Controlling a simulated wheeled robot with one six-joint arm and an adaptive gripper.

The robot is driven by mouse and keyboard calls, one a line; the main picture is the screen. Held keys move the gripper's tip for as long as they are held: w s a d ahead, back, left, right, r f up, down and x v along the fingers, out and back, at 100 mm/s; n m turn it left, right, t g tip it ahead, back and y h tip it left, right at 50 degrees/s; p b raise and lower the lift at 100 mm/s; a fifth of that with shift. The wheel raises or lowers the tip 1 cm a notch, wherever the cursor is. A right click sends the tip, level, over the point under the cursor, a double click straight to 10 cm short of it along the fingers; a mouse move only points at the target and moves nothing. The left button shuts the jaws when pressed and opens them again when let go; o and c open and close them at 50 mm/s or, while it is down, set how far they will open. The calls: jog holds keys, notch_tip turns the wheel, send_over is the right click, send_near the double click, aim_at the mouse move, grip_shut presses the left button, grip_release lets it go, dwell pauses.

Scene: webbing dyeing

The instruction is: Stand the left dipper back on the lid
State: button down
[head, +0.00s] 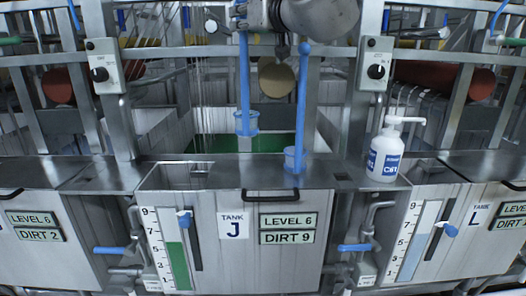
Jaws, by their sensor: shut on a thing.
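The left dipper (244,85) is blue, with a long upright handle and a small cup at its bottom end. My gripper (244,18) is at the top of the head view, shut on the upper end of this handle. The dipper's cup shows in front of the green liquid (204,143) in tank J, behind the lid; I cannot tell its exact height. The right dipper (301,100), also blue, stands nearly upright with its cup on the steel lid (220,176).
A white pump bottle (387,155) stands on the steel top to the right. Steel posts with control boxes (106,66) (376,72) rise on both sides. A dull yellow roller (276,80) lies behind the dippers. The lid's left part is clear.

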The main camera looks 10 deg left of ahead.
notch_tip(320, 180, down, 10)
jog(key=shift+s+a+f, duration=0.1)
jog(key=shift+s+f, duration=0.05)
jog(key=shift+f, duration=0.05)
dwell(0.3)
jog(key=shift+f, duration=0.1)
jog(key=c, duration=1.4)
grip_release()
jog(key=shift+s+d, duration=0.15)
jog(key=shift+d, duration=0.05)
send_near(245, 67)
jog(key=shift+s+d+f, duration=0.1)
jog(key=shift+s+d, duration=0.25)
jog(key=shift+d, duration=0.1)
